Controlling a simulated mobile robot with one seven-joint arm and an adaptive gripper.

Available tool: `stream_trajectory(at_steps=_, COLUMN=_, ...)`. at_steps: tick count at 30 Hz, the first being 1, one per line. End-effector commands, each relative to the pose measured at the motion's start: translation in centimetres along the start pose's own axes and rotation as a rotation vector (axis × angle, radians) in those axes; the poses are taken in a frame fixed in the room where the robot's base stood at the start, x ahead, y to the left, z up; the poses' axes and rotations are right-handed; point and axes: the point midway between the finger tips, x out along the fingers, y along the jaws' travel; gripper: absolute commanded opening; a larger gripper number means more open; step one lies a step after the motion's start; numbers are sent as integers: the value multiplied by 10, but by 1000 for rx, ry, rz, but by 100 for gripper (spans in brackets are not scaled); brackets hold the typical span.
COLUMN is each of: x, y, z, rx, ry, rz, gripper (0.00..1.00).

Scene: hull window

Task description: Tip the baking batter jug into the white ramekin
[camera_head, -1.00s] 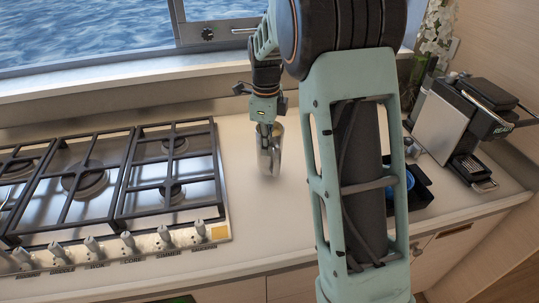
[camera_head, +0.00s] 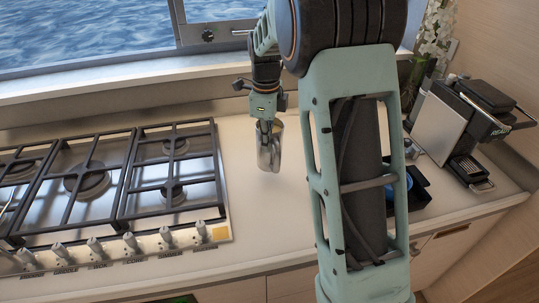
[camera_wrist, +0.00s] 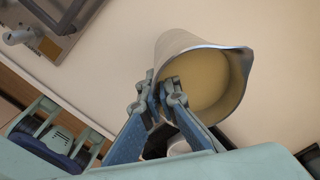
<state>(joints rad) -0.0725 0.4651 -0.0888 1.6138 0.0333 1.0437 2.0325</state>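The metal jug (camera_head: 271,150) is in my gripper (camera_head: 266,126), over the counter to the right of the hob. In the wrist view the jug (camera_wrist: 190,48) has its mouth toward the camera and pale yellow batter (camera_wrist: 207,82) inside. My gripper's fingers (camera_wrist: 166,92) are closed at the jug's near side by the rim. The jug looks close to upright and appears slightly above the counter. I cannot make out the white ramekin for certain; a small pale round thing (camera_wrist: 179,147) shows partly between my fingers in the wrist view.
The gas hob (camera_head: 115,190) fills the left of the counter (camera_head: 265,215). At the right are a dark tray (camera_head: 420,188) with something blue, partly behind my arm, and a coffee machine (camera_head: 450,125). White flowers (camera_head: 436,35) stand behind. The counter in front of the jug is clear.

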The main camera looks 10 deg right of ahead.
Motion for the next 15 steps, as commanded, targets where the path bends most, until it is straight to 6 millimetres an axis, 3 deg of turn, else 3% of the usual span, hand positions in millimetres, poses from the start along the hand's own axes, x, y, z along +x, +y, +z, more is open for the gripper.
stream_trajectory(at_steps=15, x=-33, y=-2, z=0, rx=1, ry=-3, rz=-4, gripper=0)
